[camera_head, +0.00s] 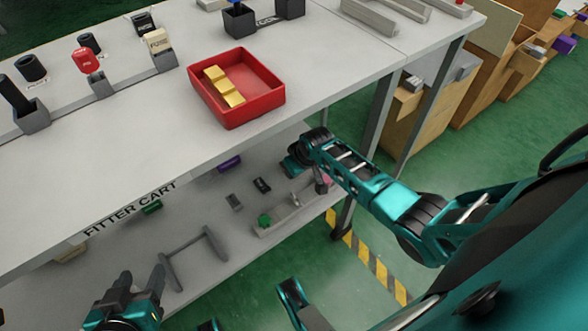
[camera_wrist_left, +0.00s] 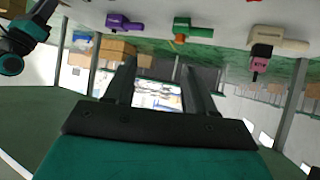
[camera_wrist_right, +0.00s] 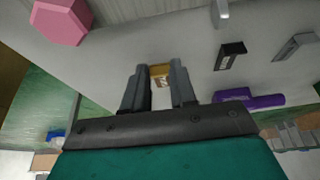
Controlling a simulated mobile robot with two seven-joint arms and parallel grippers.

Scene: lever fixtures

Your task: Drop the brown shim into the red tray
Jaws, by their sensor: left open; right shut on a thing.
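The red tray (camera_head: 262,108) sits on the cart top and holds three yellow blocks (camera_head: 223,86). My right arm reaches low beside the cart, at the lower shelf. In the head view its fingers are hidden around the cart edge. In the right wrist view my right gripper (camera_wrist_right: 160,85) is shut on a small brown piece, which looks like the brown shim (camera_wrist_right: 160,71). My left gripper (camera_head: 139,284) is at the lower left of the head view, in front of the cart. It is open and empty in the left wrist view (camera_wrist_left: 160,88).
The cart top's front edge (camera_head: 160,180) lies between the lower shelf (camera_head: 205,265) and the tray. Small parts and a grey handle (camera_head: 197,260) are on the shelf. A red-topped lever (camera_head: 86,61) and other fixtures stand at the back left. A cart leg (camera_head: 384,110) stands right of the tray.

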